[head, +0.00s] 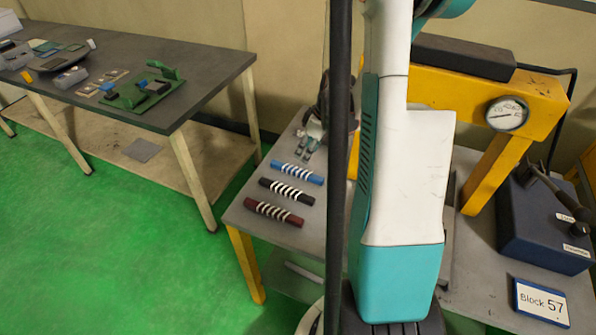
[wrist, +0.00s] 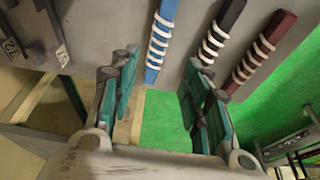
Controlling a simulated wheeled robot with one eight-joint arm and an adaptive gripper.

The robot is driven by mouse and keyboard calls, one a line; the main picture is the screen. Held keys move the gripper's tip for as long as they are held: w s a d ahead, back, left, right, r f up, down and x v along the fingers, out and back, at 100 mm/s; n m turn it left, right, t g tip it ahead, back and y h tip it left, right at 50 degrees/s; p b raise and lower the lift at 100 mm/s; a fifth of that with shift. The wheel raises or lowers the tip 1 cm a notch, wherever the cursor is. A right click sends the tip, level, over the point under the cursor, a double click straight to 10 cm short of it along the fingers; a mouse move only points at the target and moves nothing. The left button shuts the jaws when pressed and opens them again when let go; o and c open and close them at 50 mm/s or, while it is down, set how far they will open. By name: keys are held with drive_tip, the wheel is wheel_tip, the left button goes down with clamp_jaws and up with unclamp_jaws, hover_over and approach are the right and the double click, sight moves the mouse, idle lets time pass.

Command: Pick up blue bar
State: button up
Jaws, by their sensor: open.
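The blue bar (head: 297,173) with white bands lies on the grey table, the farthest back of three bars. In the wrist view the blue bar (wrist: 159,40) shows between the lines of my two fingers, ahead of their tips. My gripper (head: 310,143) is beyond the blue bar in the head view, partly hidden by my arm. In the wrist view my gripper (wrist: 162,68) is open, with teal finger pads apart and nothing between them. I cannot tell its exact height above the table.
A black bar (head: 286,192) and a dark red bar (head: 273,213), both white-banded, lie alongside the blue one. A yellow press frame (head: 485,85) with a gauge, a dark blue box (head: 540,225) and a "Block 57" sign (head: 541,302) stand right. Another table (head: 205,65) holds parts at left.

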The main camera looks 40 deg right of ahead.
sight(297, 170)
drive_tip(key=b+x, duration=0.3)
drive_tip(key=x, duration=0.8)
drive_tip(key=shift+w+f+b, duration=0.15)
drive_tip(key=shift+w+b, duration=0.1)
drive_tip(key=shift+b, duration=0.15)
drive_tip(key=shift+c, duration=0.5)
clamp_jaws()
